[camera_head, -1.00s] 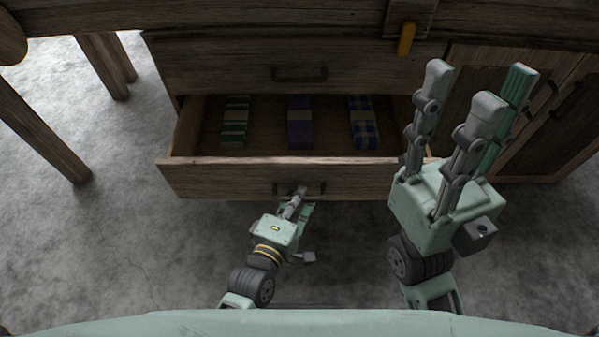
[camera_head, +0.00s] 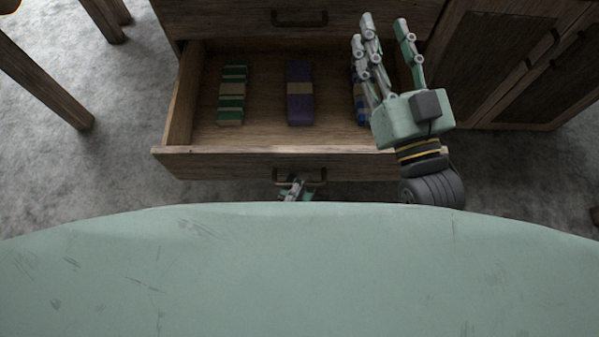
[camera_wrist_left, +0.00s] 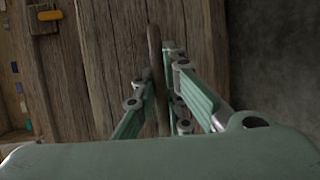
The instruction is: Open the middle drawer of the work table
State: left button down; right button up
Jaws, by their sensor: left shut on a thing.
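A wooden drawer (camera_head: 225,164) below another drawer front stands pulled out, with its inside visible from above. My left gripper (camera_head: 293,187) is at the dark handle (camera_head: 318,178) on the drawer front, mostly hidden behind my own body's edge. In the left wrist view the fingers (camera_wrist_left: 154,85) sit on both sides of the bar-shaped handle (camera_wrist_left: 154,40) and are shut on it. My right gripper (camera_head: 384,30) is open and empty, above the drawer's right side, and covers part of it.
Striped green (camera_head: 232,95), purple (camera_head: 300,95) and partly hidden blue (camera_head: 360,95) bundles lie in the drawer. A closed drawer front (camera_head: 230,20) is above. Cabinet doors (camera_head: 490,60) stand at right, a wooden leg (camera_head: 45,75) at left. Grey floor (camera_head: 110,150) is bare at left.

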dwell(0.4)
pick_arm(q)
jog(key=c, duration=1.8)
grip_release()
jog(key=shift+s, duration=0.1)
jog(key=v, duration=1.2)
jog(key=shift+r, duration=0.15)
